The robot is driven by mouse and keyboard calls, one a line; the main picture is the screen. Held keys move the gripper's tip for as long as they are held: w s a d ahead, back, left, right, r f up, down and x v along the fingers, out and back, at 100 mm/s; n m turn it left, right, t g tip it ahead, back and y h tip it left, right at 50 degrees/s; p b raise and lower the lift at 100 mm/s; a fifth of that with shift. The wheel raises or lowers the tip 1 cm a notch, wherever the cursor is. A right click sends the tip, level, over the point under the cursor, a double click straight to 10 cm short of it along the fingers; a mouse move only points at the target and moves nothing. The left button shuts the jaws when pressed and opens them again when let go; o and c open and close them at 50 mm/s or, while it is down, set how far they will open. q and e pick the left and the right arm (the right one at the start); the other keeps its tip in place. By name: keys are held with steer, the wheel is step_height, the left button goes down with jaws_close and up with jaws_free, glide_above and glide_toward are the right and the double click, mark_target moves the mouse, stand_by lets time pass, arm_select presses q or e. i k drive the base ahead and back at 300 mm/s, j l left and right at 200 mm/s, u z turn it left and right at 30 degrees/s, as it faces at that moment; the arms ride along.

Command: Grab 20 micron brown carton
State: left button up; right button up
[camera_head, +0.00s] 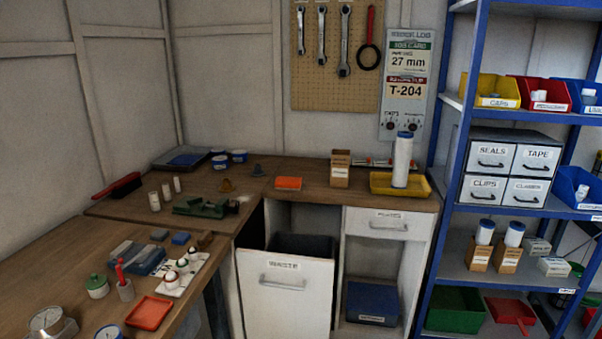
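A brown carton (340,176) with a small white label stands upright on the back workbench, left of the yellow tray. Two more brown cartons, a left one (479,259) and a right one (507,262), stand side by side on the blue rack's lower shelf. Each has a white blue-capped cylinder at its top. The print on the carton labels is too small to read, so I cannot tell which one is 20 micron. Neither of my grippers is in view.
A white blue-capped cylinder (402,160) stands in the yellow tray (428,190). The waste bin front (285,300) is tilted open below the bench. Small white boxes (554,266) sit right of the shelf cartons. The blue rack post (452,160) separates bench and shelves.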

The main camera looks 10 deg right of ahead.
mark_target(340, 160)
steer(key=i+l+u, duration=0.3)
steer(key=l+u, duration=0.3)
steer(key=i+l+u, duration=0.3)
steer(key=k+l, duration=0.05)
steer(key=k, duration=0.05)
